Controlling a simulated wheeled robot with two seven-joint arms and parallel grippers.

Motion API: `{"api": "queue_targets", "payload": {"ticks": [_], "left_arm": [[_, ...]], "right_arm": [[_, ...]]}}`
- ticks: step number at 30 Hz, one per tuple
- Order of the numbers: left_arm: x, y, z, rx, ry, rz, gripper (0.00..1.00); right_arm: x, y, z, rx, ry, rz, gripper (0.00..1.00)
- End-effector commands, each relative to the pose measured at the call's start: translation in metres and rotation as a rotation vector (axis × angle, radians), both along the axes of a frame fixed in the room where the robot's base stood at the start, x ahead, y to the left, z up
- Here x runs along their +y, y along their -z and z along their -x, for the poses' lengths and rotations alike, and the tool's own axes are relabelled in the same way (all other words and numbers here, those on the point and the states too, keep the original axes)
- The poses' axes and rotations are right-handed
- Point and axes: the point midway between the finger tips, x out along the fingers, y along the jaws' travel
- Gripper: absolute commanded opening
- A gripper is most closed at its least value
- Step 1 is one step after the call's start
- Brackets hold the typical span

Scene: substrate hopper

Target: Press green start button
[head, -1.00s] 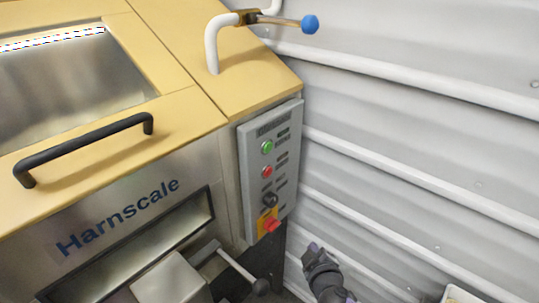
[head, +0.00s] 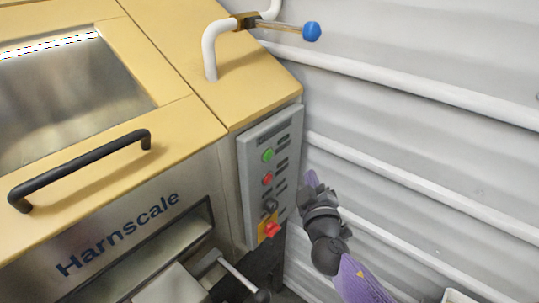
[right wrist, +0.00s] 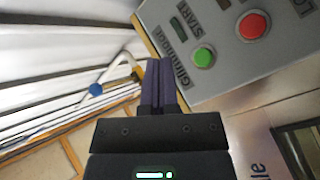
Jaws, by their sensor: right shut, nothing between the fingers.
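The green start button (head: 267,155) is on the upper part of the grey control panel (head: 247,185), on the machine's front right. It also shows in the right wrist view (right wrist: 203,57). My right gripper (head: 311,178) is shut and empty, to the right of the panel and a little lower than the green button. In the right wrist view its closed purple fingers (right wrist: 159,68) point towards the panel's edge, left of the green button. They look apart from the button. My left gripper is not in view.
A red button (head: 267,179) sits just below the green one. Lower are a dark selector knob (head: 271,205) and a red switch on yellow (head: 270,229). A blue-ended lever (head: 311,31) is above. A ribbed white wall (head: 420,150) stands on the right.

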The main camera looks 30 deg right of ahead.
Motion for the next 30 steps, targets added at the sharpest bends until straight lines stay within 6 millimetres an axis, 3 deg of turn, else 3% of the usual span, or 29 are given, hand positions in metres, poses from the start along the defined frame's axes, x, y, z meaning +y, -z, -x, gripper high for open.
{"api": "queue_targets", "payload": {"ticks": [15,21,30], "left_arm": [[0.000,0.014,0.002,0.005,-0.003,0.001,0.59],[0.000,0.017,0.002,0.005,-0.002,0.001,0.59],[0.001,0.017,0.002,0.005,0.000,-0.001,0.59]], "right_arm": [[0.027,0.002,-0.065,-0.001,0.001,-0.002,0.00],[0.032,0.001,-0.076,0.000,0.000,-0.001,0.00],[0.032,0.000,-0.077,0.000,0.000,0.000,0.00]]}}
